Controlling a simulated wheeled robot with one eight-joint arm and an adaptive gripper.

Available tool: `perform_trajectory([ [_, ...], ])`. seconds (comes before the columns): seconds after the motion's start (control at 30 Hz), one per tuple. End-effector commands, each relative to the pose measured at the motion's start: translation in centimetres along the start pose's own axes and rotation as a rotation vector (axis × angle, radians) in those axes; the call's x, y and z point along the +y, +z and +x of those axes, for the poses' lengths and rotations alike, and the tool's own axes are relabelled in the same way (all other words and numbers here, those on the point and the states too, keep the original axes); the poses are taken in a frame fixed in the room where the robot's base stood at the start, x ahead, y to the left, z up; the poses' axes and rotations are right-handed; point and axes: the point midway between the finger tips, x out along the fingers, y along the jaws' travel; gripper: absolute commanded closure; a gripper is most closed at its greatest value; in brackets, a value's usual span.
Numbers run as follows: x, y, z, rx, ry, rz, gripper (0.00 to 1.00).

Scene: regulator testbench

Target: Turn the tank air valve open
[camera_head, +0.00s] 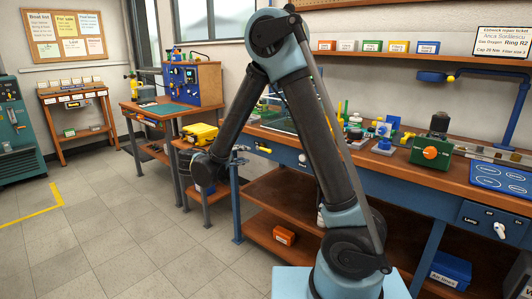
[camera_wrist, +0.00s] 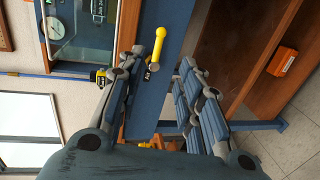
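The tank air valve shows in the wrist view as a yellow lever (camera_wrist: 156,47) with a round knob end, on the blue front rail of the bench, beside a small dark label (camera_wrist: 148,72) that seems to read "Air". In the head view a small yellow lever (camera_head: 264,150) shows on that rail. My gripper (camera_wrist: 160,62) is open, its two blue-grey fingers spread on either side of the lever in the picture. Nothing is seen between the pads touching it; the exact gap in depth cannot be told. In the head view my gripper (camera_head: 238,157) is small, at the bench's left end.
An orange box (camera_head: 284,235) lies on the lower shelf. A side table with a yellow case (camera_head: 201,134) stands left of the bench. The floor at left is clear.

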Motion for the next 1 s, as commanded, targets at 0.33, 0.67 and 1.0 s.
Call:
perform_trajectory([
  [0.33,-0.3,-0.6,2.6,0.012,0.006,-0.002,0.67],
  [0.67,-0.3,-0.7,8.2,0.014,0.005,-0.002,0.67],
  [1.0,-0.2,-0.8,13.7,0.015,0.005,-0.002,0.67],
])
